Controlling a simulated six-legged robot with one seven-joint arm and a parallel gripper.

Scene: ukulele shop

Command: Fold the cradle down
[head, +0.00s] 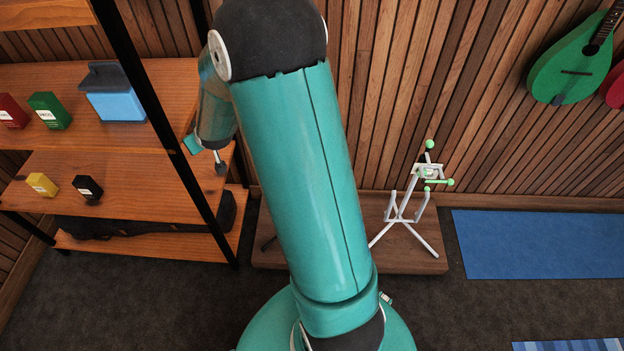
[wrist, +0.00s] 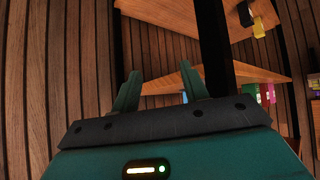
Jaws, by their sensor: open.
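A white stand (head: 402,215) with green knobs and tips stands on a low wooden platform (head: 300,254), right of my arm in the head view. Its upper white part, the cradle (head: 427,172), sits at the top with green-tipped rods pointing up and to the right. How the cradle is hinged is too small to tell. My gripper (wrist: 160,90) is open and empty in the wrist view, its two teal fingers apart. In the head view my gripper is mostly hidden at the far end of my arm, left of the stand and near the shelves. The stand is not in the wrist view.
A wooden shelf unit (head: 110,165) with a black frame post (head: 160,110) stands at the left, holding a blue bin (head: 117,103) and small boxes. A green instrument (head: 570,70) hangs on the slatted wall. A blue mat (head: 540,245) lies on open floor at right.

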